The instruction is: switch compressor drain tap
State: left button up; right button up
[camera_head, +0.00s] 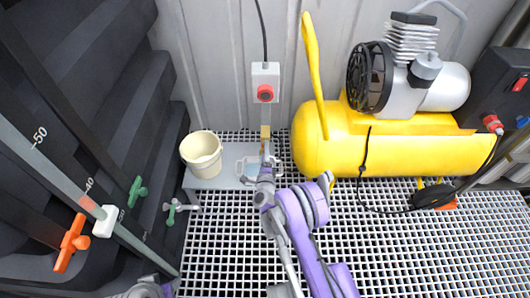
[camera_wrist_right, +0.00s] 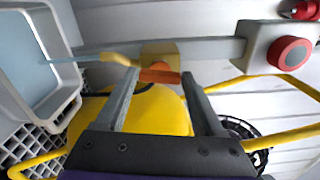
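A small brass tap (camera_head: 265,131) is on the grey upright bar below a grey box with a red button. In the right wrist view the tap (camera_wrist_right: 160,55) has an orange handle (camera_wrist_right: 160,76) and a yellowish spout pointing left. My right gripper (camera_head: 265,163) is just in front of the tap. Its fingers (camera_wrist_right: 158,85) are apart, one on each side of the orange handle, with small gaps visible; contact cannot be told. The yellow compressor (camera_head: 400,140) stands to the right. Only a piece of my left arm shows at the bottom edge; its fingers are not visible.
A cream bucket (camera_head: 201,150) stands on a grey plate left of the tap. The red button box (camera_head: 265,82) is above it. Green valves (camera_head: 177,210) and an orange lever (camera_head: 70,243) are at left. A cable (camera_head: 372,205) lies on the grating by the compressor.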

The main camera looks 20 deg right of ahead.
jog(key=o, duration=0.3)
jog(key=p+v, duration=0.2)
jog(key=v, duration=0.8)
jog(key=shift+s, duration=0.4)
jog(key=shift+a+r, duration=0.1)
jog(key=shift+r, duration=0.05)
